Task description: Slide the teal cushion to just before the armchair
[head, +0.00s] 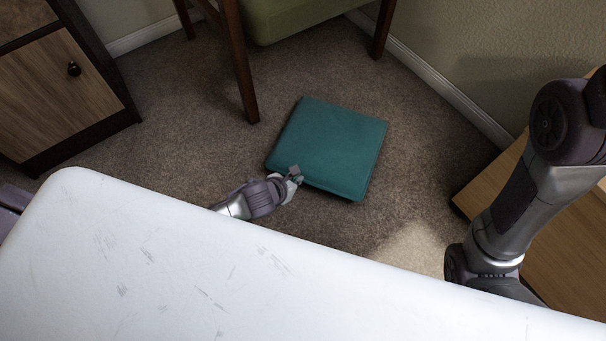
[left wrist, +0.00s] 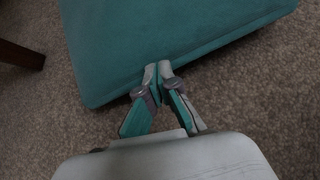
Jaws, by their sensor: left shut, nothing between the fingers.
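The teal cushion (head: 330,147) lies flat on the carpet in the head view, in front of the armchair (head: 290,18), whose green seat and dark wooden legs show at the top. My left gripper (head: 295,174) is shut and empty at the cushion's near edge, toward its left corner. In the left wrist view the closed fingertips (left wrist: 158,70) meet or overlap the edge of the cushion (left wrist: 150,35); firm contact is hard to tell. My right arm shows at the right of the head view, but its gripper is out of sight.
My white base top (head: 200,270) fills the bottom of the head view. A wooden cabinet (head: 60,90) stands at the left, and a light wooden piece of furniture (head: 560,220) at the right. A chair leg (head: 240,75) comes down left of the cushion. Bare carpet surrounds the cushion.

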